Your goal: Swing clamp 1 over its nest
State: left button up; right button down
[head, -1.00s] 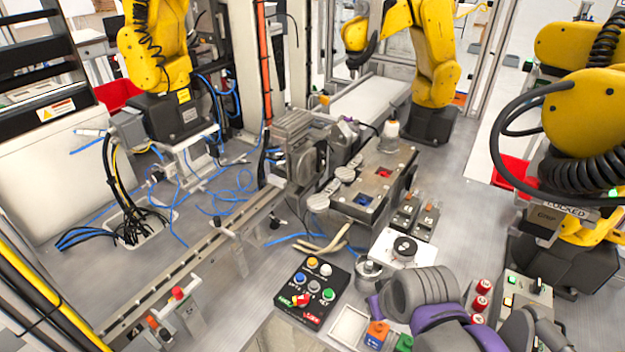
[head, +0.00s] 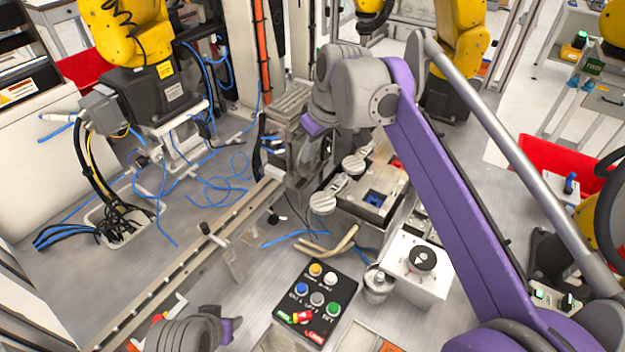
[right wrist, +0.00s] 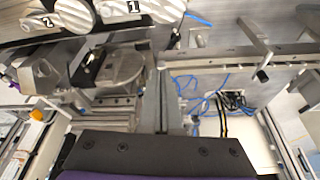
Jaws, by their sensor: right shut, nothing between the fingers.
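The swing clamps are pale round discs along the left edge of a dark fixture block (head: 347,212). The nearest disc (head: 322,202) appears to be clamp 1; it lies beside the block's blue pocket (head: 374,198), not over it. In the right wrist view, clamp 1 (right wrist: 160,9) carries a "1" label at the top edge, with clamp 2 (right wrist: 80,20) to its left. My right gripper (head: 305,172) is shut and empty, pointing down just left of the clamps. My left arm's grey and purple wrist shows at the bottom left; its gripper fingers are not visible.
A button box (head: 315,303) stands in front of the fixture. A white box with a black knob (head: 422,258) is to its right. A metal rail (head: 190,270) runs toward the lower left, with blue cables behind it. My purple right arm covers part of the fixture.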

aim_at(331, 193)
pick_arm(q)
jog(key=shift+s, duration=0.1)
pick_arm(e)
jog(key=shift+s, duration=0.1)
pick_arm(q)
jog(key=shift+f+b, duration=0.35)
jog(key=shift+f, duration=0.1)
pick_arm(e)
jog(key=x, duration=1)
pick_arm(q)
jog(key=shift+r, duration=0.1)
pick_arm(e)
jog(key=s+d, duration=0.2)
jog(key=d, duration=0.1)
jog(key=shift+s+f, duration=0.15)
jog(key=shift+s, duration=0.2)
